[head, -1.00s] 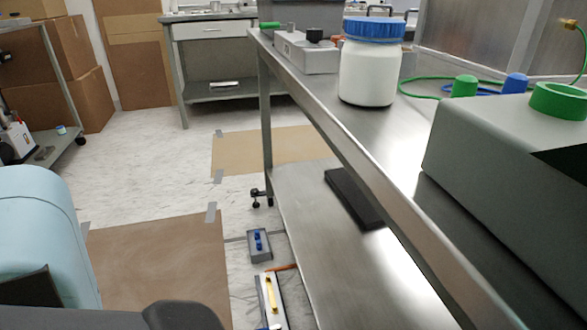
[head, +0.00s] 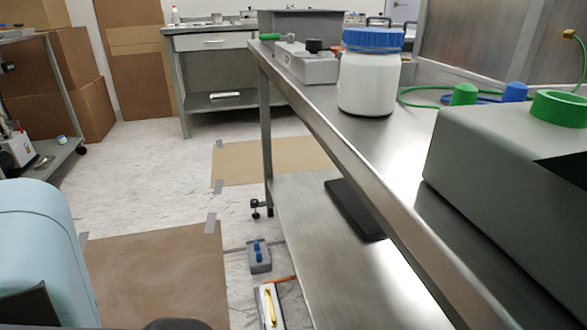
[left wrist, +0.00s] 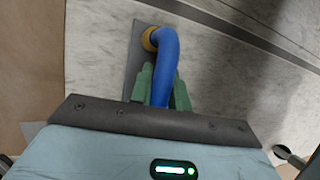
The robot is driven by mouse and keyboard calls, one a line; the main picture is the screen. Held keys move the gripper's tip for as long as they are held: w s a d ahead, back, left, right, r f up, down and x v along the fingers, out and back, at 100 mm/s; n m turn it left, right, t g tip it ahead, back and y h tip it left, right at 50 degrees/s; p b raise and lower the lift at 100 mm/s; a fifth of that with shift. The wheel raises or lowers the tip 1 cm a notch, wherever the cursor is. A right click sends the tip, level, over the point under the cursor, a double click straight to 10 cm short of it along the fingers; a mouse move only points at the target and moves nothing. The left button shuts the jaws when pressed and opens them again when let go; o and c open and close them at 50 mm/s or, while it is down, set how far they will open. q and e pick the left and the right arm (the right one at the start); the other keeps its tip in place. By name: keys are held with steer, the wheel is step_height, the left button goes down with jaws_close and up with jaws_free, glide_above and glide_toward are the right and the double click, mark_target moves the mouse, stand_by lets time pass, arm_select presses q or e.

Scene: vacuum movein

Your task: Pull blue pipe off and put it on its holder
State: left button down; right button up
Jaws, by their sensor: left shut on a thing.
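The blue pipe (left wrist: 168,70) shows in the left wrist view as a curved tube. Its far end meets a yellow ring (left wrist: 149,38) over a grey plate (left wrist: 140,60); I cannot tell whether it is still seated there. The green fingers of my left gripper (left wrist: 160,88) are shut on the near part of the pipe. In the head view the left fingers and the held pipe are out of sight. A small grey block with a blue piece on it (head: 258,254) stands on the floor. I cannot tell which thing is the pipe's holder. My right gripper is not in view.
A steel table (head: 335,135) with a lower shelf (head: 330,235) runs along the right. On it stand a white jar (head: 368,82) and a grey machine (head: 510,165). Open floor (head: 140,160) lies left.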

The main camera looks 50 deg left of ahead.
arm_select(q)
steer(key=shift+f, duration=0.5)
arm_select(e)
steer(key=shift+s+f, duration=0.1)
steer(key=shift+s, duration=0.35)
arm_select(q)
steer(key=c, duration=1.3)
jaws_free()
steer(key=shift+o, duration=0.2)
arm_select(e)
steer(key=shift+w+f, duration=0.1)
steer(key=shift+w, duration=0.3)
arm_select(q)
steer(key=shift+s+r, duration=0.1)
steer(key=shift+r, duration=0.15)
steer(key=p+v, duration=0.4)
steer(key=v, duration=0.3)
steer(key=shift+r+p, duration=0.2)
steer(key=shift+p, duration=0.15)
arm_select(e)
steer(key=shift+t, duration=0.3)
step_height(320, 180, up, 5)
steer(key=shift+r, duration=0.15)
arm_select(q)
steer(key=shift+d, duration=0.1)
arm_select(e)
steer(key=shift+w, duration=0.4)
